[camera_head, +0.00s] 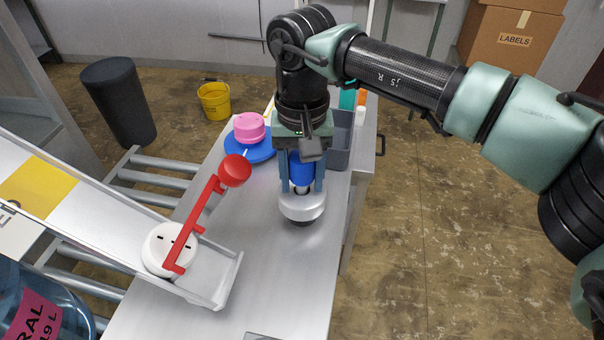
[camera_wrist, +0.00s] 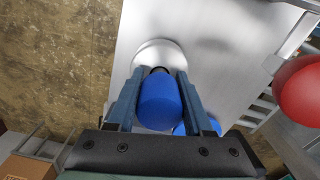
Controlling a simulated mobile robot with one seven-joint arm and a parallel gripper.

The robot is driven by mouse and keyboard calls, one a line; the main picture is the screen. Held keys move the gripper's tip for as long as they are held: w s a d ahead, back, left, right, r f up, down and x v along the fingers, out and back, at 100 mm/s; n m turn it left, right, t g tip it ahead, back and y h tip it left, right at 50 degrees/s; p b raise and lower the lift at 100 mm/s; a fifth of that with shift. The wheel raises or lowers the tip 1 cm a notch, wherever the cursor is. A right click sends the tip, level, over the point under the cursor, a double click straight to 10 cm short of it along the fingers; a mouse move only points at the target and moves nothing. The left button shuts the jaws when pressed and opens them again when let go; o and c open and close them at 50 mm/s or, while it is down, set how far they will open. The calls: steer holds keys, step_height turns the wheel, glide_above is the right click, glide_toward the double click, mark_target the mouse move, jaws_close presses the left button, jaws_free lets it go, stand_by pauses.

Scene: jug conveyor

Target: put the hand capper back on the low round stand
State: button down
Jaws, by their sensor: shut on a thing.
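The hand capper has a blue handle and a silver bell-shaped lower part (camera_head: 302,206). My gripper (camera_head: 302,186) is shut on its blue handle and holds it upright over the metal bench. In the wrist view the blue handle (camera_wrist: 160,103) sits between the two fingers, with the silver bell (camera_wrist: 157,50) beyond. I cannot tell whether the bell's dark underside touches the bench. A low round blue disc (camera_head: 236,146) lies farther back on the bench. A pink stepped cylinder (camera_head: 249,127) stands on it. No other low round stand shows clearly.
A white round cap (camera_head: 168,250) sits at the chute's (camera_head: 95,230) lower end, under a red lever arm with a red ball (camera_head: 235,170). A grey bin (camera_head: 338,140) stands at the back right of the bench. The bench front (camera_head: 265,290) is mostly bare.

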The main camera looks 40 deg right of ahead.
steer(key=shift+f, duration=0.1)
steer(key=shift+f+b, duration=0.4)
steer(key=shift+f, duration=0.1)
steer(key=shift+c, duration=1.5)
jaws_free()
steer(key=shift+r, duration=0.15)
step_height(320, 180, up, 13)
steer(key=shift+b, duration=0.3)
